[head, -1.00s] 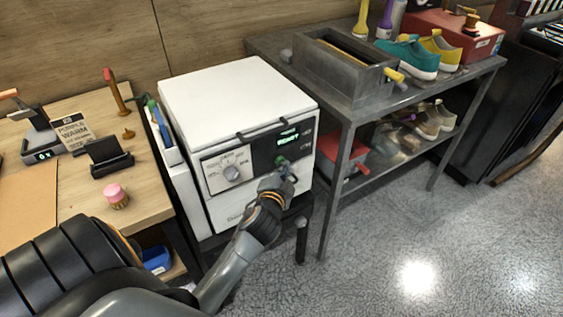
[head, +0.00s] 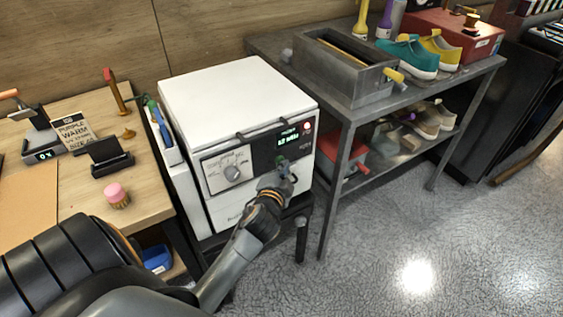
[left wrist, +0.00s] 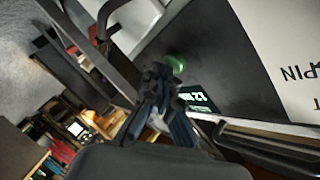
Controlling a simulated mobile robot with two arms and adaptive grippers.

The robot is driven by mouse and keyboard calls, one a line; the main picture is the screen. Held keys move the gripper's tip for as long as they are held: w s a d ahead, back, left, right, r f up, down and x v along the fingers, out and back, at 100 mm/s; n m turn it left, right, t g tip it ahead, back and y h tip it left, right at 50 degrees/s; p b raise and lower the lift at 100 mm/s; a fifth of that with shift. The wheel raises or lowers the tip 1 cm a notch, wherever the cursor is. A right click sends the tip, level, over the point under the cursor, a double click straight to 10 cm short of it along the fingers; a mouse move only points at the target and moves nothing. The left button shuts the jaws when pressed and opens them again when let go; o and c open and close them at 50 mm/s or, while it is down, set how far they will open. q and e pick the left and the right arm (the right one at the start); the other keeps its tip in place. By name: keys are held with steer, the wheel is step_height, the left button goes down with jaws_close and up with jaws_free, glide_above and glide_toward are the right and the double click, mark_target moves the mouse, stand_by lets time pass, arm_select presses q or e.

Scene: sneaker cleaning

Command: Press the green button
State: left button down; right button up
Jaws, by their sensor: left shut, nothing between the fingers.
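The white machine (head: 235,100) stands in the middle of the head view. It has a grey dial (head: 232,173) and a black panel with a lit green display (head: 288,136). A red light (head: 307,126) glows at the panel's upper right. The green button (left wrist: 176,62) shows on the black panel in the left wrist view, just beyond my fingertips. In the head view a bit of green (head: 280,160) shows at my left fingertips. My left gripper (head: 284,168) is shut and empty, right at the panel; I cannot tell whether it touches the button. My right gripper is not in view.
A wooden table (head: 65,190) with a sign, a black stand and a pink-topped brush (head: 116,195) is at left. A metal shelf (head: 335,120) stands close at right with a grey bin, shoes and a red box. Open floor (head: 440,240) lies at lower right.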

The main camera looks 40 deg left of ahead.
arm_select(q)
steer(key=shift+s+d, duration=0.3)
steer(key=shift+d, duration=0.4)
steer(key=shift+s+d, duration=0.35)
steer(key=shift+d, duration=0.45)
steer(key=shift+s+d, duration=0.3)
steer(key=shift+d, duration=0.45)
steer(key=shift+s+d, duration=0.35)
steer(key=shift+d, duration=0.45)
